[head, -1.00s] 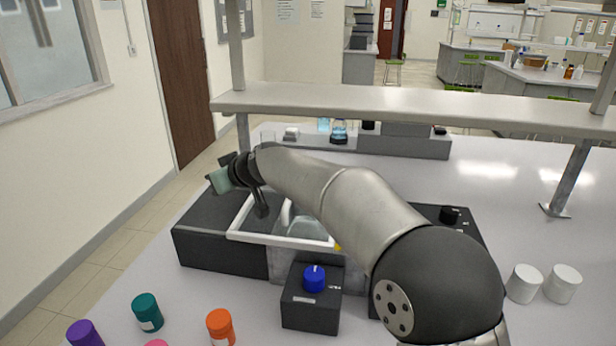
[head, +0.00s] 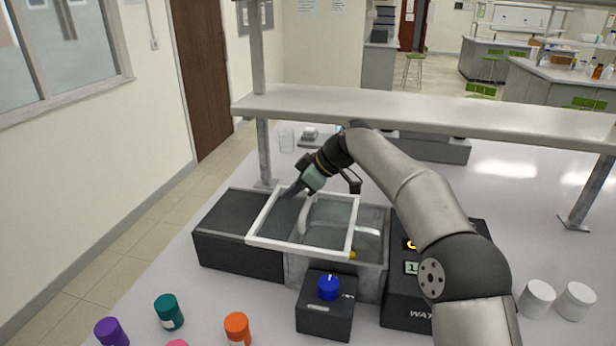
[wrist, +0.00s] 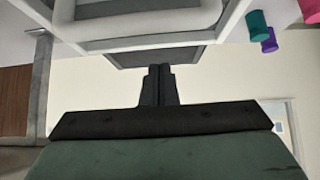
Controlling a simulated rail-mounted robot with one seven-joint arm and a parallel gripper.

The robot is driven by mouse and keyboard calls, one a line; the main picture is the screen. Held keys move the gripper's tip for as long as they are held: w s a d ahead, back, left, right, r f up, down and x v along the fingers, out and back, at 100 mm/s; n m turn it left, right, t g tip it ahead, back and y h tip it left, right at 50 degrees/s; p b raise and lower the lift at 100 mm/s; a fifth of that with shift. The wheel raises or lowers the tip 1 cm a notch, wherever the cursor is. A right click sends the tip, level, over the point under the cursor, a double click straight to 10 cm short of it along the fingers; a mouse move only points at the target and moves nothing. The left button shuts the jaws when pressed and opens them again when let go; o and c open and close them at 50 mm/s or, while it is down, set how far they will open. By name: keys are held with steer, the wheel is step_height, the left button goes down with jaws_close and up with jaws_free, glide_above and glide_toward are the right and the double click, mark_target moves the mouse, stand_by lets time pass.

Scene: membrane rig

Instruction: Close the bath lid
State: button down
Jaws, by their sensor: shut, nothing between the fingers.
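The bath (head: 376,270) is a grey, see-through tank in the middle of the bench. Its lid (head: 300,250) is a white frame with a clear pane, lying partly over the black housing (head: 235,255) to the left and partly over the tank. A strip of the tank at the right shows outside the frame. My gripper (head: 287,193) is shut and empty, pointing down and left at the lid's rear left corner. I cannot tell whether it touches. In the wrist view, the shut fingers (wrist: 158,84) appear just below the white frame (wrist: 140,44).
A box with a blue knob (head: 328,288) stands in front of the tank. A black unit with a display (head: 405,300) is at its right. Teal (head: 169,312), purple (head: 111,331) and orange (head: 237,328) jars are front left. A shelf (head: 400,112) crosses behind.

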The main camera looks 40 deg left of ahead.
mark_target(305, 205)
steer(key=shift+x, duration=1)
steer(key=d, duration=0.1)
steer(key=w+d, duration=0.1)
steer(key=d, duration=0.1)
steer(key=shift+p, duration=0.3)
steer(key=shift+w+d+f, duration=0.2)
steer(key=shift+w+d, duration=0.05)
steer(key=shift+d, duration=0.25)
